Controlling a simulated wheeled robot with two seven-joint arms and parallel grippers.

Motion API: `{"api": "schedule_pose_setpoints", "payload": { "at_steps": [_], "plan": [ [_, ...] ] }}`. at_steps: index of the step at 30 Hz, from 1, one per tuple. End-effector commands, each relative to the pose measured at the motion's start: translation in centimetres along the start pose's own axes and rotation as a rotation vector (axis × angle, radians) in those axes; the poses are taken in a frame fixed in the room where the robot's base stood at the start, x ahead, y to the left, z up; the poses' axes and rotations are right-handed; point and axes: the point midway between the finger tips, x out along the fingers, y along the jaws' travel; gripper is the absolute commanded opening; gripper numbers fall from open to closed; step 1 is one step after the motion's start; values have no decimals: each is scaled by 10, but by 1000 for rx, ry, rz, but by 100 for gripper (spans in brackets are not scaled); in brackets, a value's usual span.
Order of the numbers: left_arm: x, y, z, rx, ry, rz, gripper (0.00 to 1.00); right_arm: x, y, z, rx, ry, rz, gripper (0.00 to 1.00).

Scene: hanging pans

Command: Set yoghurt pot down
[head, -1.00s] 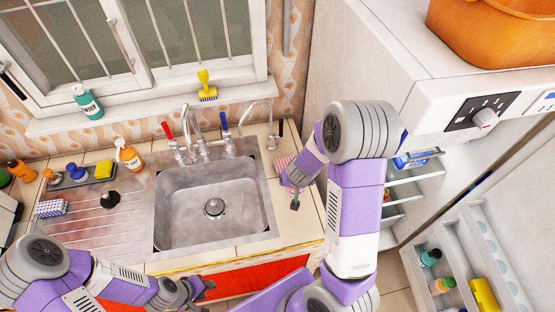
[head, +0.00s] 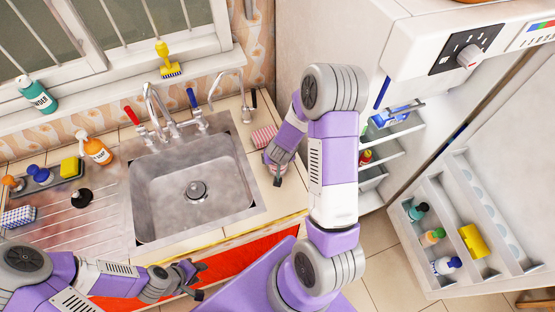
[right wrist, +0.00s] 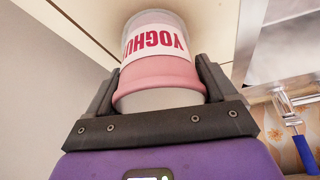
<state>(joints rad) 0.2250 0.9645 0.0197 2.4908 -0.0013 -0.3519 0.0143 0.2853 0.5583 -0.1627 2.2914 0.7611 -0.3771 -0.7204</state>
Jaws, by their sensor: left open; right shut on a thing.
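The yoghurt pot (right wrist: 160,62), pink and white with red "YOGHURT" lettering, fills the middle of the right wrist view. My right gripper (right wrist: 155,85) is shut on it, one finger on each side. In the head view my right gripper (head: 277,180) is over the tiled counter strip (head: 285,208) right of the sink. The pot is mostly hidden there by the gripper and arm. I cannot tell whether its base touches the counter. My left gripper (head: 197,280) is open and empty, low in front of the counter.
The sink (head: 195,195) is just left of my right gripper. An orange spray bottle (head: 97,150) stands left of the sink.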

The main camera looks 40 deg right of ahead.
Motion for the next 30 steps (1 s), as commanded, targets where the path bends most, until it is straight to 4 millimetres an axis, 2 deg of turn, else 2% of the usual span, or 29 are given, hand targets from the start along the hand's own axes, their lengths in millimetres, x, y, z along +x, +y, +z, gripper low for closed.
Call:
{"api": "schedule_pose_setpoints", "payload": {
  "at_steps": [10, 11, 13, 23, 26, 30],
  "plan": [
    [3, -1, 0, 0, 0, 0, 43, 3, 0, 0, -2, 3, -1, 44],
    [2, -1, 0, 0, 0, 0, 43, 3, 0, 1, -1, 2, -1, 88],
    [2, -1, 0, 0, 0, 0, 43, 2, 0, 0, -1, 1, -1, 99],
    [-2, 1, 0, 0, 0, 0, 43, -3, 0, -2, 0, 2, -1, 100],
    [-7, 3, 0, 0, 0, 0, 43, -17, -1, -3, -2, 3, -1, 100],
    [-20, 7, 1, 0, 0, 0, 43, -49, -1, -4, -3, 5, -3, 100]
  ]
}}
